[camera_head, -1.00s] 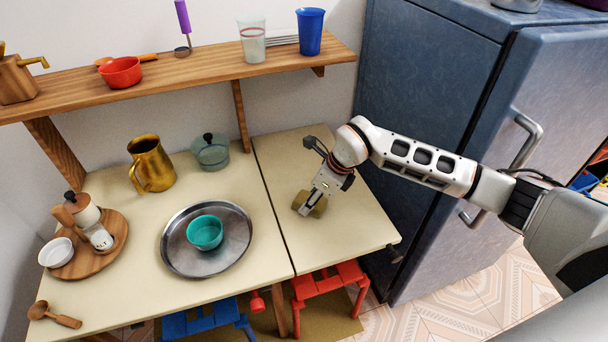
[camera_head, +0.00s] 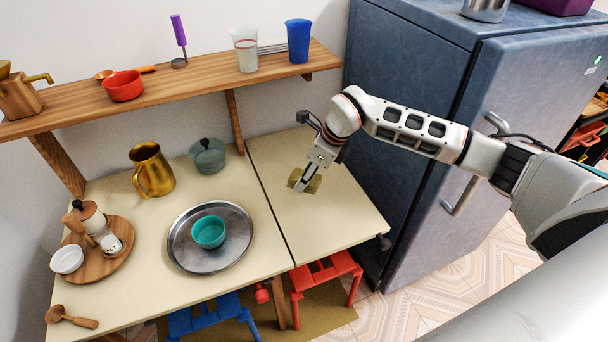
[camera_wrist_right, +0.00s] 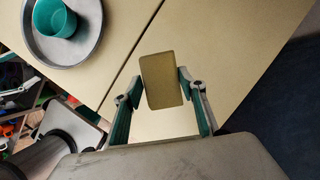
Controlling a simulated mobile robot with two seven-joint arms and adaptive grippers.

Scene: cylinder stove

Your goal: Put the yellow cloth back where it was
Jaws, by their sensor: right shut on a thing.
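The yellow cloth (camera_head: 314,184) appears as a small, olive-yellow, block-shaped piece at the right part of the counter. My right gripper (camera_head: 304,183) is shut on it, and one finger covers part of it in the head view. The right wrist view shows the cloth (camera_wrist_right: 161,84) squeezed between the two fingertips of the right gripper (camera_wrist_right: 161,76). It is over the light counter panel, right of the dark seam. I cannot tell whether its underside touches the counter. My left gripper is not in view.
A metal tray (camera_head: 180,252) with a teal cup (camera_head: 208,232) is left of the seam. A lidded pot (camera_head: 207,156) and brass jug (camera_head: 152,170) stand behind. The wooden shelf (camera_head: 200,83) overhangs the back. A blue fridge (camera_head: 420,75) stands right. The right panel is otherwise clear.

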